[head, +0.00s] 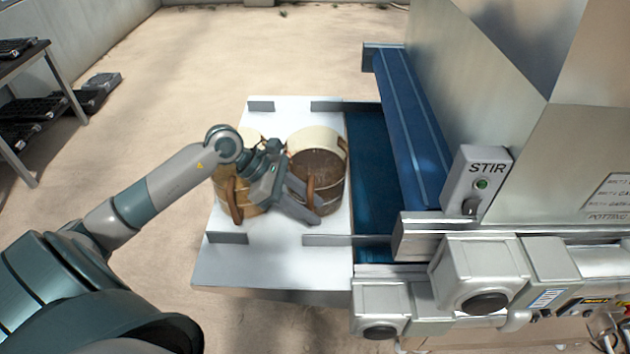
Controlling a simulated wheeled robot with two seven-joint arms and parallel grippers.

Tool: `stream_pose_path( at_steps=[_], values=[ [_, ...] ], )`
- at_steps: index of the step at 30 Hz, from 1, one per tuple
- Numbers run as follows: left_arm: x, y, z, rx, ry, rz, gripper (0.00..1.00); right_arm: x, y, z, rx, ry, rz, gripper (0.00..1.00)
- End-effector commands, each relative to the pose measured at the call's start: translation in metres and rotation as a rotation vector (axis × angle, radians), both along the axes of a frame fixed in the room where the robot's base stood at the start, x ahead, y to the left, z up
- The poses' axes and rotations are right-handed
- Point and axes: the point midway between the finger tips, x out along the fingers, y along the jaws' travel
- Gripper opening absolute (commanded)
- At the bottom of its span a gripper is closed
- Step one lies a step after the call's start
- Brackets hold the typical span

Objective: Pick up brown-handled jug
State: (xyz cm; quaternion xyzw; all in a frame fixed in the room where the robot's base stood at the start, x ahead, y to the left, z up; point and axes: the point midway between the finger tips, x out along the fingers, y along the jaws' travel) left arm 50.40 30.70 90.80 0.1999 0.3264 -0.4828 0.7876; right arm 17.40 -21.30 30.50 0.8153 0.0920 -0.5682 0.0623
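Two jugs stand side by side on the white table. The right jug (321,166) has a cream rim, dark brown contents and a brown handle (310,191) on its near side. The left jug (249,196) looks amber, with a brown handle (234,203) on its near side; my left arm hides part of it. My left gripper (312,210) is at the right jug's handle, its two fingers apart and pointing right. I cannot tell whether a finger touches the handle. My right gripper is not in view.
The white table (270,260) has small grey upright brackets near its edges. To its right are a blue belt (373,165) and a metal machine with a STIR switch box (477,182). A rack with black trays (25,125) stands at far left.

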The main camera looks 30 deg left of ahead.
Motion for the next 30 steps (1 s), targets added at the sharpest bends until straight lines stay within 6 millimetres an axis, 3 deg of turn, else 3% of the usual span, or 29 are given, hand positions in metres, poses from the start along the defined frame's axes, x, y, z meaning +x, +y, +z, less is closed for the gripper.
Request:
stream_pose_path(
  at_steps=[14,18,30],
  values=[
    [0.0001,-0.0002,-0.0006,0.000,0.000,0.000,0.35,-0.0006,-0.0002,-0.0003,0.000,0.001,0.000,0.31],
    [0.0001,-0.0002,-0.0006,0.000,0.000,0.000,0.01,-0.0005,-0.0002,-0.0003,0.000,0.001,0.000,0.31],
    [0.0002,-0.0001,-0.0006,0.000,0.001,0.001,0.00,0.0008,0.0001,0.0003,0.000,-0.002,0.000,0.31]
  ],
)
